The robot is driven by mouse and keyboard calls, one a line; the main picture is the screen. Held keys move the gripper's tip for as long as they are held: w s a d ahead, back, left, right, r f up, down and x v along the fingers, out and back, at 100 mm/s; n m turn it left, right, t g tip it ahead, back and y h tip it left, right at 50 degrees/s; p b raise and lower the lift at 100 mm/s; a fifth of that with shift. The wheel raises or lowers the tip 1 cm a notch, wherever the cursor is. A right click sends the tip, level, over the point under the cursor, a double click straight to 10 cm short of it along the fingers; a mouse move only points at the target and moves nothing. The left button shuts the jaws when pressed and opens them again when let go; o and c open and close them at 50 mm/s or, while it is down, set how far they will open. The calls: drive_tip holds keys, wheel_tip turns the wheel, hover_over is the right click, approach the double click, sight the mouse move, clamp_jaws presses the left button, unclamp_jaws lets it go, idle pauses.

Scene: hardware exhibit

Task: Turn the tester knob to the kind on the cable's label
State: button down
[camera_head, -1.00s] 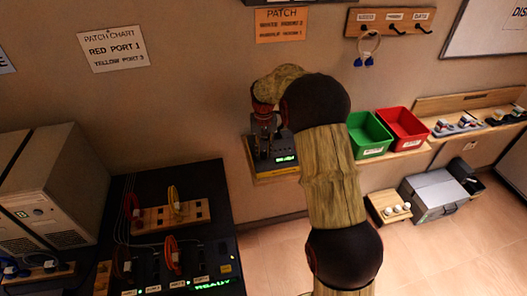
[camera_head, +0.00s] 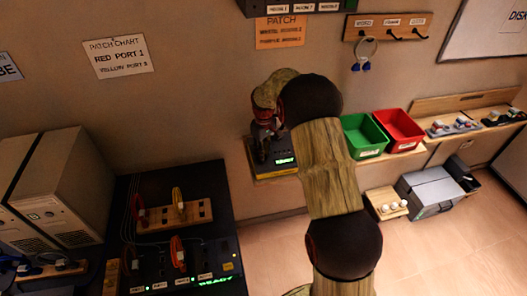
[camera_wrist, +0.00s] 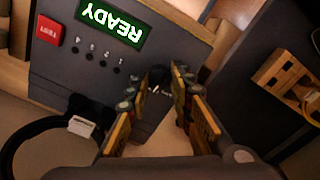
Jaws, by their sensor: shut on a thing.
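The tester is a grey box with a lit green READY display (camera_wrist: 110,22), shown upside down in the wrist view, and a red button (camera_wrist: 48,30). In the head view the tester (camera_head: 285,147) stands on a small wall shelf, partly hidden by my arm. A dark knob (camera_wrist: 160,76) at the tester's edge sits between my fingertips. My gripper (camera_wrist: 163,88) is shut on it; the fingers hide most of it, and its pointer setting cannot be read. A black cable (camera_wrist: 20,133) loops up to the tester, with a white label (camera_wrist: 82,126) whose text is unreadable.
A black bench (camera_head: 225,200) with ports and cables stands left of the tester. Green (camera_head: 362,150) and red (camera_head: 400,145) bins sit on a shelf to the right. An orange PATCH sign (camera_head: 279,32) hangs above. Open floor lies at lower right.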

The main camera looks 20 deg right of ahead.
drive_tip(key=shift+n, duration=0.9)
drive_tip(key=c, duration=1.6)
unclamp_jaws()
drive_tip(key=shift+o, duration=0.2)
wheel_tip(320, 180, up, 12)
